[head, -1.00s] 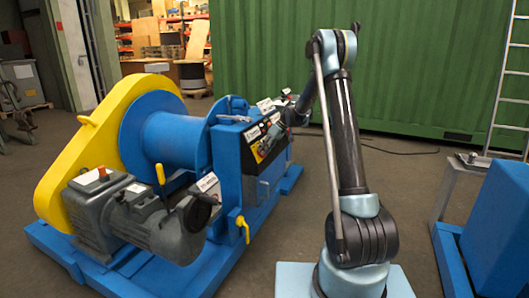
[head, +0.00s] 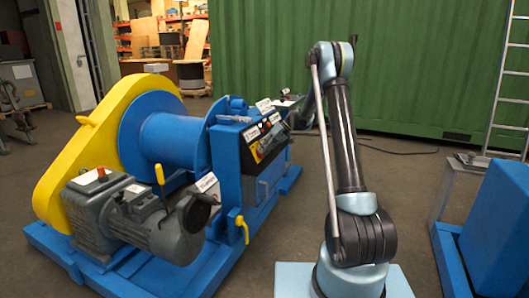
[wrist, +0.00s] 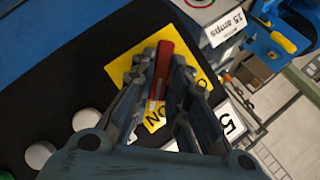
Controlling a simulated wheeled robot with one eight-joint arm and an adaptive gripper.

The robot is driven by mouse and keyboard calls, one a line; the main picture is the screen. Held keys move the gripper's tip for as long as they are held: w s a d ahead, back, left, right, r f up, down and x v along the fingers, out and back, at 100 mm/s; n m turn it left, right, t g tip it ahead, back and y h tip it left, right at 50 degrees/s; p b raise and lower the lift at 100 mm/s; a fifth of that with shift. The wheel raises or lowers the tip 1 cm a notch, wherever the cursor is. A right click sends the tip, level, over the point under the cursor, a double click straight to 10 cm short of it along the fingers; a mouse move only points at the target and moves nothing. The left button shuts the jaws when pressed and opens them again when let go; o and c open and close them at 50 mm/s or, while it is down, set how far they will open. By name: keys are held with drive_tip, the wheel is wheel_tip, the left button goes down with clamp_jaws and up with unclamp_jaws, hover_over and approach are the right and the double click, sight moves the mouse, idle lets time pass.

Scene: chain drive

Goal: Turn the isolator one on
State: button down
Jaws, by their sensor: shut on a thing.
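The isolator's red handle (wrist: 162,68) stands on a yellow plate (wrist: 118,72) in the wrist view. Black lettering reading "ON" shows on the plate near the handle's lower end; other lettering is partly covered. My gripper (wrist: 163,75) is shut on the red handle, one finger on each side.
A white "15 amps" label (wrist: 228,27) and a yellow-tipped blue part (wrist: 283,41) lie to the right of the plate. White round buttons (wrist: 39,155) sit at lower left. The blue drum (head: 175,140) and grey motor (head: 165,225) stand left of my arm.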

drive_tip(key=shift+w+d, duration=0.1)
drive_tip(key=shift+w, duration=0.1)
drive_tip(key=c, duration=1.6)
unclamp_jaws()
drive_tip(key=shift+o, duration=0.2)
drive_tip(key=shift+s, duration=0.1)
drive_tip(key=v, duration=1.1)
drive_tip(key=shift+d+r, duration=0.25)
drive_tip(key=shift+d, duration=0.05)
drive_tip(key=shift+r, duration=0.1)
